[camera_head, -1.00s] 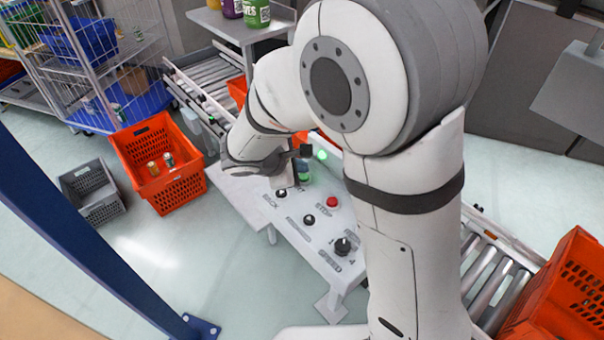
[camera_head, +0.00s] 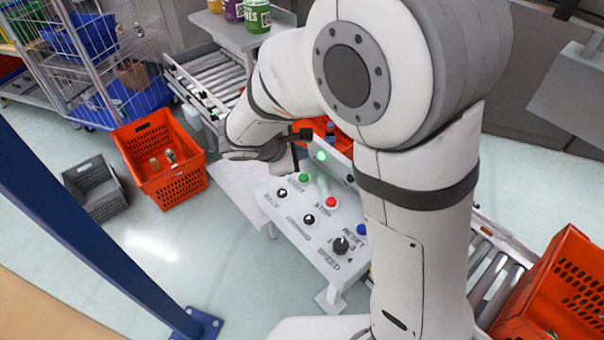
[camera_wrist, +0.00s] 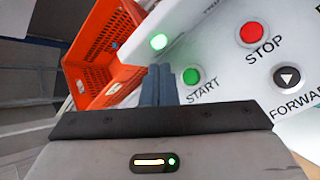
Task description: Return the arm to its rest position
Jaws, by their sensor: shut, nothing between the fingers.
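My gripper (camera_wrist: 158,85) is shut and empty in the wrist view, its two fingers side by side above the control panel's edge. In the head view my white arm rises on the right and bends down to the left, and the gripper (camera_head: 294,160) is small and dark, partly hidden by the wrist. The white control panel (camera_head: 285,212) lies below it, with a green START button (camera_head: 304,177) and a red STOP button (camera_head: 331,202). The START button also shows in the wrist view (camera_wrist: 192,76), just right of the fingers and apart from them.
An orange tote (camera_head: 178,188) with small items stands on the floor at left, beside a grey crate (camera_head: 97,196). Another orange tote (camera_head: 563,262) sits at the right by the roller conveyor. A blue post (camera_head: 80,235) crosses the left. A shelf (camera_head: 222,20) with jars stands behind.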

